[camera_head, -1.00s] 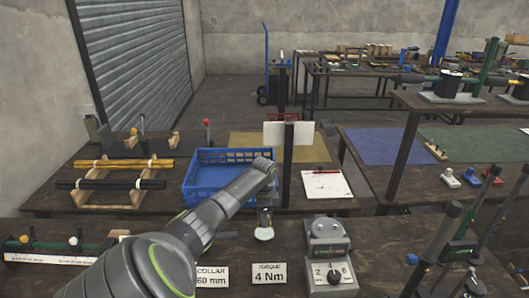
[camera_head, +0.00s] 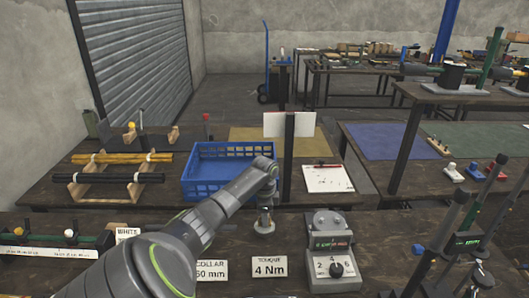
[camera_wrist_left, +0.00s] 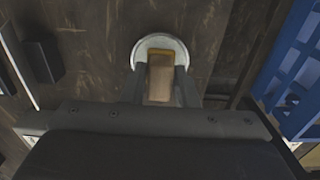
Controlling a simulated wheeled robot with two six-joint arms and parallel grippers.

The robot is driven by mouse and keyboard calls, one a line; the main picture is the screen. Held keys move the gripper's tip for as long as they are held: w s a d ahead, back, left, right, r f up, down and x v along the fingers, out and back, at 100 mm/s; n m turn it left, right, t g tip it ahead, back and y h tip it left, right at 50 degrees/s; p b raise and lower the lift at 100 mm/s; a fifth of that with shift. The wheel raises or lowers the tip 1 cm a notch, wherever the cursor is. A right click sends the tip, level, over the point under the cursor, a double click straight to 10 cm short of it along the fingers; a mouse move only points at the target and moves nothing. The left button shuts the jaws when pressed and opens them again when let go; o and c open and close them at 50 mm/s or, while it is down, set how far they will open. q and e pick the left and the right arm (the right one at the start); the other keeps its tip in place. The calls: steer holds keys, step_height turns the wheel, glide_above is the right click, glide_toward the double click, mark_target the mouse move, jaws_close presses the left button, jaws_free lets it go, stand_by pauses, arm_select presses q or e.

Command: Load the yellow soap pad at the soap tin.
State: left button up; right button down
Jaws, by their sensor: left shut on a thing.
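The soap tin (camera_head: 264,228) is a small round pale metal dish on the near bench, behind the 4 Nm card. It also shows in the left wrist view (camera_wrist_left: 141,50). My left gripper (camera_head: 266,208) points down over the tin, its tips at or just above it. In the left wrist view its fingers are shut on a tan block with a yellowish end, which looks like the yellow soap pad (camera_wrist_left: 160,80). The block's end overlaps the tin; I cannot tell whether it touches the soap. My right gripper is not in view.
A grey torque box with a dial (camera_head: 333,245) stands right of the tin. A 4 Nm card (camera_head: 270,267) lies in front. A blue crate (camera_head: 213,188) is behind, left. Upright dark-handled tools (camera_head: 445,228) stand at the right. The bench between tin and torque box is clear.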

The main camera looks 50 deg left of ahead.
arm_select(q)
steer(key=shift+f, duration=0.5)
stand_by(0.4)
stand_by(1.9)
step_height(320, 180, up, 7)
steer(key=p, duration=0.8)
steer(key=shift+f, duration=0.15)
